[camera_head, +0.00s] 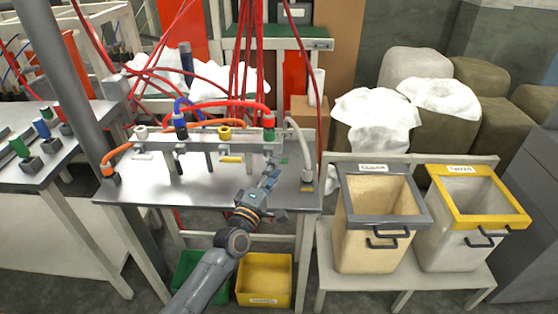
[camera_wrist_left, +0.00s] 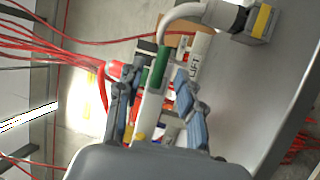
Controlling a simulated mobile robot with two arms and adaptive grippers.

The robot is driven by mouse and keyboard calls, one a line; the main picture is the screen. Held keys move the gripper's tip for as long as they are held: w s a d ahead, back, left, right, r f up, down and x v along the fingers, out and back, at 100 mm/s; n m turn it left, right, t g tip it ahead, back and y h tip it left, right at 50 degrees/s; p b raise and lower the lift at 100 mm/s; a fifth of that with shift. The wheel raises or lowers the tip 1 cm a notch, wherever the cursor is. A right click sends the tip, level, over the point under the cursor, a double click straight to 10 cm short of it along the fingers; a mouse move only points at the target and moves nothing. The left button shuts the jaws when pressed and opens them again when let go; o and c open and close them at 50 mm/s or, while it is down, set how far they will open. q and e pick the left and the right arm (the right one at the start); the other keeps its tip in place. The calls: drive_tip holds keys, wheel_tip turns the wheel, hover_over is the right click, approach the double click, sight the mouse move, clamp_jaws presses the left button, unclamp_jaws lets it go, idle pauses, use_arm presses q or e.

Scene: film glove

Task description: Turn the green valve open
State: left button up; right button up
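The green valve handle (camera_head: 284,161) shows as a small green piece at the right end of the white rail on the metal bench. My left gripper (camera_head: 270,174) is just in front of and below that end of the rail. In the left wrist view, the two fingers of my left gripper (camera_wrist_left: 156,98) are apart, with a green cylindrical piece (camera_wrist_left: 161,68) lying in line with the gap between them. I cannot tell whether the fingers touch it. My right gripper is not in view.
A pale hose (camera_head: 301,145) curves down at the right. Yellow (camera_head: 230,159) and white (camera_head: 142,156) handles lie further left. The bench front (camera_head: 190,190) is clear. Two bins (camera_head: 378,170) stand right.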

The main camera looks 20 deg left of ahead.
use_arm(q)
drive_tip(key=shift+x, duration=2.05)
clamp_jaws()
